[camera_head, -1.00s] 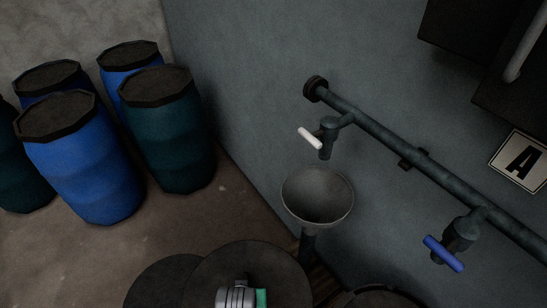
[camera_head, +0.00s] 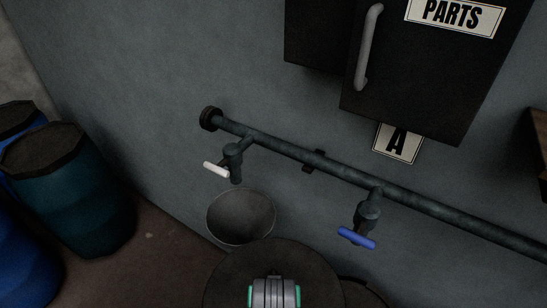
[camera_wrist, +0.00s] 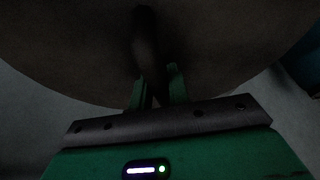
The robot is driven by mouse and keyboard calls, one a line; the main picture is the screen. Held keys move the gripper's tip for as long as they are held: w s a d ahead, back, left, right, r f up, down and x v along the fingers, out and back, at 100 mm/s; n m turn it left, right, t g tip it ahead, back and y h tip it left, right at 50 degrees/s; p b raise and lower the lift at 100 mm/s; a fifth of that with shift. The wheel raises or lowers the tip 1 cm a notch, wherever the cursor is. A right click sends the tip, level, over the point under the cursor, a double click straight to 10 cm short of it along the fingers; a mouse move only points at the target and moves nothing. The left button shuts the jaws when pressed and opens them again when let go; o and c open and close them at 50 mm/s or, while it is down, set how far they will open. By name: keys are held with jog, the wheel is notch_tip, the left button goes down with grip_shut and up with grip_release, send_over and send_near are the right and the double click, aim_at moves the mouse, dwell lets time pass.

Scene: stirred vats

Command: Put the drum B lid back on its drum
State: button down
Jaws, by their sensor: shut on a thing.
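My gripper (camera_wrist: 158,88) is shut on the handle (camera_wrist: 148,45) of a wide dark round lid (camera_wrist: 80,50). The two green fingers sit on either side of the handle, and the lid fills the upper part of the wrist view. In the head view the lid (camera_head: 240,268) shows at the bottom centre, with my grey and green wrist in front of it. No mark on the lid is legible, so I cannot read which drum it belongs to. A dark round rim (camera_head: 362,292) shows partly behind the lid at its lower right; I cannot tell what it is.
A grey bowl (camera_head: 240,217) stands behind the lid, below a white-handled tap (camera_head: 216,169). A wall pipe (camera_head: 290,150) also carries a blue-handled tap (camera_head: 357,238). Blue and green barrels (camera_head: 75,200) stand left.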

jog(key=p+v, duration=0.3)
jog(key=s+p+v, duration=0.1)
jog(key=p+v, duration=0.2)
jog(key=v, duration=0.1)
jog(key=p+v, duration=0.3)
jog(key=shift+s+f, duration=0.2)
jog(key=shift+s, duration=0.2)
jog(key=shift+s+r+p, duration=0.1)
jog(key=shift+s+p, duration=0.25)
